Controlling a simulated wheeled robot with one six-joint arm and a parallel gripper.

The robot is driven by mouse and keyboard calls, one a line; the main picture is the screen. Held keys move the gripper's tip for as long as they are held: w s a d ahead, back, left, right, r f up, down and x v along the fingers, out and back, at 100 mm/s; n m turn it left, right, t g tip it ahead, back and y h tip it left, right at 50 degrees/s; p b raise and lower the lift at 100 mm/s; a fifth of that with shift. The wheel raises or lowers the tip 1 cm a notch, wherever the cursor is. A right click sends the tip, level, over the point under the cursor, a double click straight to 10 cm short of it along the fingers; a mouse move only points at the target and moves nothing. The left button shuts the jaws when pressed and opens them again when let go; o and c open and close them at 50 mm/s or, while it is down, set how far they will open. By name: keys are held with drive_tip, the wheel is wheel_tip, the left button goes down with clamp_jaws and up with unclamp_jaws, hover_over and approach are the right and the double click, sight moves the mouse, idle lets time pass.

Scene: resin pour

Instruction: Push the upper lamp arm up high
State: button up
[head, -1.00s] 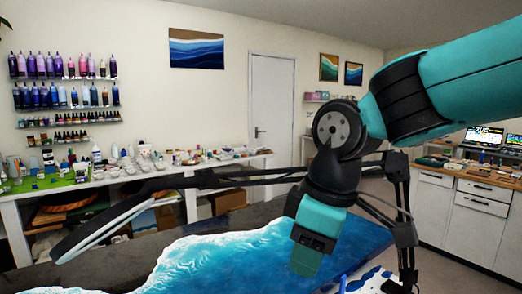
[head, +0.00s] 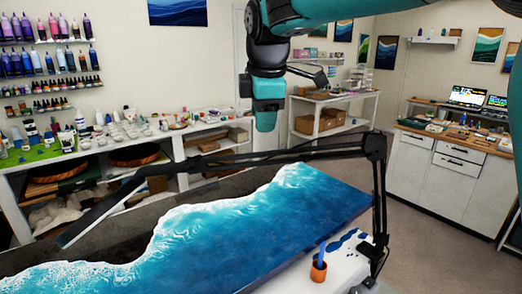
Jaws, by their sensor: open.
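The black desk lamp stands at the right end of the blue-and-white resin table (head: 290,215). Its lower arm (head: 380,205) rises nearly upright to an elbow joint. The upper lamp arm (head: 270,157) runs left from that elbow, nearly level and low over the table. The long bar-shaped lamp head (head: 105,212) hangs from its left end and slants down to the left. My gripper (head: 265,122) points down and appears above the upper arm in the picture, with a visible gap between them. It is open and holds nothing visible; its finger gap is hard to make out.
An orange cup (head: 318,270) with a blue tool stands near the lamp base. A white shelf bench (head: 205,150) with craft supplies runs along the back wall. White drawer cabinets (head: 450,185) stand at right. Grey floor (head: 420,240) is free between table and cabinets.

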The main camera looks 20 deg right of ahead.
sight(260, 154)
drive_tip(key=p+x, duration=0.1)
drive_tip(key=x, duration=0.8)
drive_tip(key=shift+p, duration=0.4)
drive_tip(key=shift+s, duration=0.1)
drive_tip(key=shift+a, duration=0.1)
clamp_jaws()
